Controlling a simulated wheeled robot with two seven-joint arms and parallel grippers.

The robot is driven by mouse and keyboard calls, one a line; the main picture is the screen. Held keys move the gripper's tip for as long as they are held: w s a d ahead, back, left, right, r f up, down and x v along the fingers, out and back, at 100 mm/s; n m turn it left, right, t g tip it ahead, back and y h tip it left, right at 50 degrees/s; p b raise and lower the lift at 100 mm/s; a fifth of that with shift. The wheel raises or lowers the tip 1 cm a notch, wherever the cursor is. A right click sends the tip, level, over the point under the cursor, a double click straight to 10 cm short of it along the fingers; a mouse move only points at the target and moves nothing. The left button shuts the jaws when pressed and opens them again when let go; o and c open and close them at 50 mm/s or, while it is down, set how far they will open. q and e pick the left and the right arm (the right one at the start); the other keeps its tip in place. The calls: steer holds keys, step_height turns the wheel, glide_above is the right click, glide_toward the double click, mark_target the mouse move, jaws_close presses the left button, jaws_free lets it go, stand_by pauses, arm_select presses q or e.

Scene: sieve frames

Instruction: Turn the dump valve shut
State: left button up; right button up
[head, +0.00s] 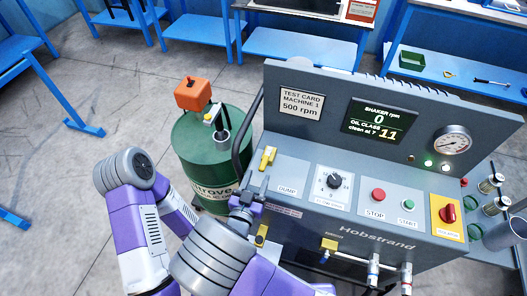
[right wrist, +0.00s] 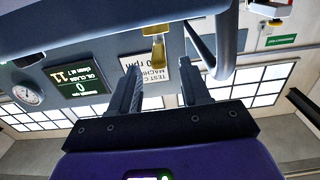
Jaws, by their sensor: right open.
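The dump valve's yellow handle (head: 267,159) stands at the left end of the grey machine's sloping panel, above the DUMP label (head: 287,189). My right gripper (head: 254,196) is at the panel's left edge, just below the handle in the head view. In the right wrist view, which is upside down, the open fingers (right wrist: 163,78) point toward the yellow handle (right wrist: 157,48). The handle shows between and beyond the fingertips, and nothing is held. I cannot tell whether a finger touches it. My left gripper is not in view.
A dark curved rail (head: 243,135) runs up the panel's left side, close to my right gripper. A green drum (head: 190,150) stands left of the machine. The panel also has a dial (head: 334,181), a red STOP button (head: 378,195) and a red switch (head: 447,213).

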mark_target(261, 171)
steer(key=shift+w+d+r, duration=0.3)
steer(key=shift+w, duration=0.2)
steer(key=shift+b+x, duration=0.4)
steer(key=shift+x, duration=2.25)
steer(key=shift+f, duration=0.1)
jaws_close()
